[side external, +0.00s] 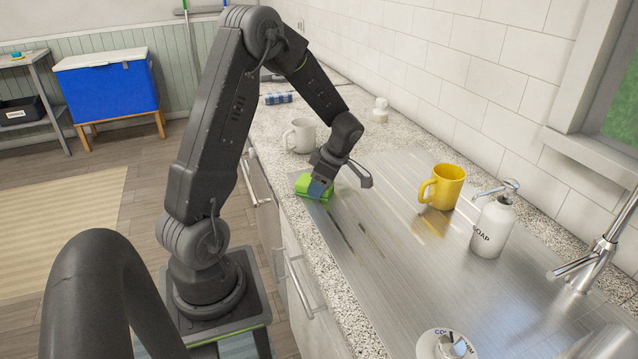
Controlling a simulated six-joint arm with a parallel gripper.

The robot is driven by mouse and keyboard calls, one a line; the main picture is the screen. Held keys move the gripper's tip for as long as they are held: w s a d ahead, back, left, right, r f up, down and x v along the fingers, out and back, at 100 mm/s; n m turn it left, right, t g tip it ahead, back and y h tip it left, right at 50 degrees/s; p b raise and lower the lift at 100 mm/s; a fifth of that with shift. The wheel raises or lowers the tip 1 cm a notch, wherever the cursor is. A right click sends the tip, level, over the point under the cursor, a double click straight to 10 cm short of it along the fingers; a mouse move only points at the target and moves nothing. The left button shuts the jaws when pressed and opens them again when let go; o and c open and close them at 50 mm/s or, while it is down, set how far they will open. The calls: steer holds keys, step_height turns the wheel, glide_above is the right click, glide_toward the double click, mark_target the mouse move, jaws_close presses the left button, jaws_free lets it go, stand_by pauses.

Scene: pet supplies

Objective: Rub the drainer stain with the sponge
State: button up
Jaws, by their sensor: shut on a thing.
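The green sponge (307,184) is at the far left corner of the metal drainer (400,270), by its edge with the speckled counter. My gripper (322,182) is shut on the sponge from above, with a blue patch showing between them. I cannot tell if the sponge touches the drainer. Dark streaks of stain (340,231) lie on the drainer just nearer the camera than the sponge, with fainter brownish marks to their right. The gripper hides part of the sponge.
A yellow mug (446,187) and a white soap bottle (493,228) stand on the drainer to the right. A white mug (300,136) stands on the counter behind my gripper. A tap (590,258) is at right and a round white container (446,344) is at the front.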

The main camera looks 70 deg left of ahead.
mark_target(353, 189)
steer(key=shift+w+d, duration=0.1)
steer(key=shift+w, duration=4.9)
steer(key=shift+s+d, duration=0.1)
steer(key=shift+d, duration=1.1)
steer(key=shift+s+a, duration=0.1)
steer(key=shift+s, duration=5.6)
steer(key=shift+w, duration=5.7)
step_height(353, 189, up, 8)
